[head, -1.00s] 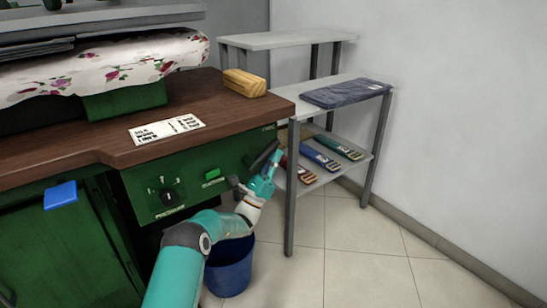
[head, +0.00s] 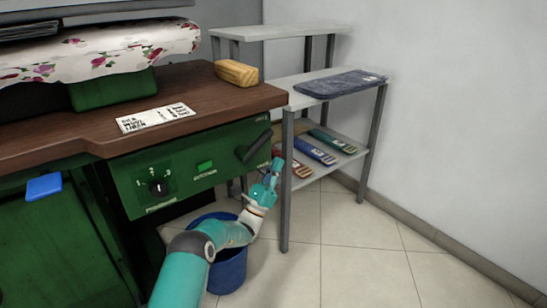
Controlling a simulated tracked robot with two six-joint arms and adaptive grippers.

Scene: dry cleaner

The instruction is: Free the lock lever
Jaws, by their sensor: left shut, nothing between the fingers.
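The lock lever (head: 256,145) is a black handle at the right end of the green press panel (head: 190,172). It slants up to the right. My left gripper (head: 276,165) is teal and shut, with nothing between its fingers. In the picture it is just below and right of the lever, by the shelf's front leg. There seems to be a small gap between them; their distance in depth is hard to tell. My right gripper is not in view.
A grey shelf (head: 286,190) with folded dark cloth (head: 340,84) and several coloured strips stands close right. A blue bucket (head: 229,270) is under the panel beside my left arm. A wooden block (head: 236,72) lies on the brown top. Floor at right is free.

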